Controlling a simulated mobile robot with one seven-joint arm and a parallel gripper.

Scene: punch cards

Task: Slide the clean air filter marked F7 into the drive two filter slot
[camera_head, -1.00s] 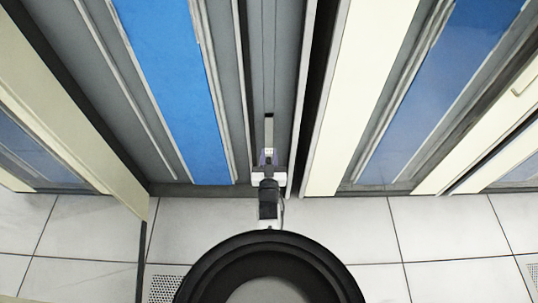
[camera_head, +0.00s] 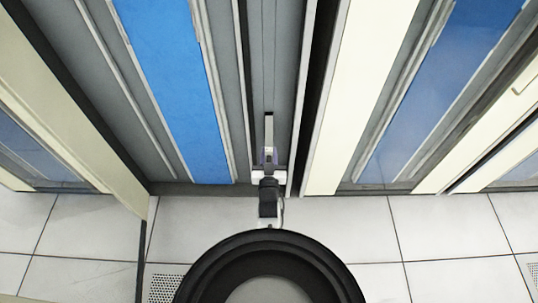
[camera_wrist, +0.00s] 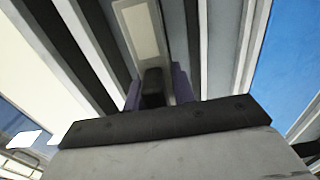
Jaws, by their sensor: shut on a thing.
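My gripper (camera_head: 268,158) reaches into a narrow grey bay in the head view. In the wrist view its two purple fingers (camera_wrist: 158,92) are shut on a black grip block (camera_wrist: 152,82). A pale cream panel with a grey border (camera_wrist: 140,30) lies just beyond the block, and I take this to be the filter. In the head view it shows as a thin pale strip (camera_head: 269,131) ahead of the fingers. I cannot read an F7 mark. I cannot make out the drive two slot or whether the filter is inside it.
A blue panel (camera_head: 175,85) stands left of the bay, and a cream panel (camera_head: 365,90) stands to the right past a dark gap. An open cream door (camera_head: 85,115) is at the far left. The tiled floor (camera_head: 350,240) beside my base is clear.

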